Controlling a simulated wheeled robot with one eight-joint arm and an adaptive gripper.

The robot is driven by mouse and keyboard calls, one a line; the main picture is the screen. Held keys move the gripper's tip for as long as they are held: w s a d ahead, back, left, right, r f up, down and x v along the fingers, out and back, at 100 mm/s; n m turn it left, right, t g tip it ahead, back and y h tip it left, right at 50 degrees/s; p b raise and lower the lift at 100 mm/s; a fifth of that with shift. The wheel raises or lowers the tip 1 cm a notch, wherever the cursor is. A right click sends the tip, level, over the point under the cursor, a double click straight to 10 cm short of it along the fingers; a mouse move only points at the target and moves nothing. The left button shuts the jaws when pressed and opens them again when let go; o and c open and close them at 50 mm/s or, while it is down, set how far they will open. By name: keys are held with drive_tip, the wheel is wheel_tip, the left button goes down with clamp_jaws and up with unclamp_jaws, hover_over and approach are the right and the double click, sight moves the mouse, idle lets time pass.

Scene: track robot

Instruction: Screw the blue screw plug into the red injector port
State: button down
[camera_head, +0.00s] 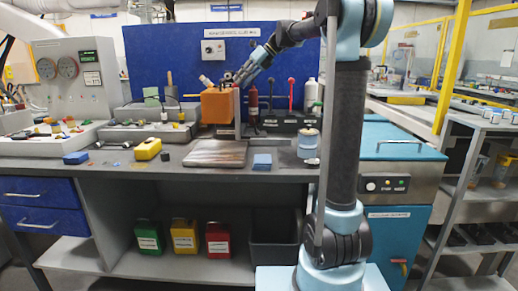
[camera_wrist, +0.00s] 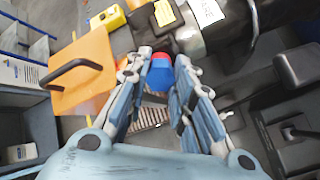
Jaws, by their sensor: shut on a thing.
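The blue screw plug (camera_wrist: 160,78) sits between the fingertips of my gripper (camera_wrist: 159,82) in the wrist view. My gripper is shut on it. A red piece (camera_wrist: 160,57) shows directly beyond the plug's far end; I cannot tell whether it is the injector port or whether they touch. In the head view my gripper (camera_head: 237,81) is above the bench, beside the orange box; the plug is too small to make out there.
The orange box with a dark handle (camera_wrist: 83,72) stands close left of my fingers. A yellow block (camera_wrist: 107,19) lies farther away; the head view shows it on the bench (camera_head: 147,149). A blue panel (camera_head: 150,60) stands behind. The front middle holds a flat board (camera_head: 216,153).

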drive_tip(key=m, duration=0.7)
drive_tip(key=shift+f, duration=0.1)
drive_tip(key=c, duration=1.3)
unclamp_jaws()
drive_tip(key=shift+c, duration=0.9)
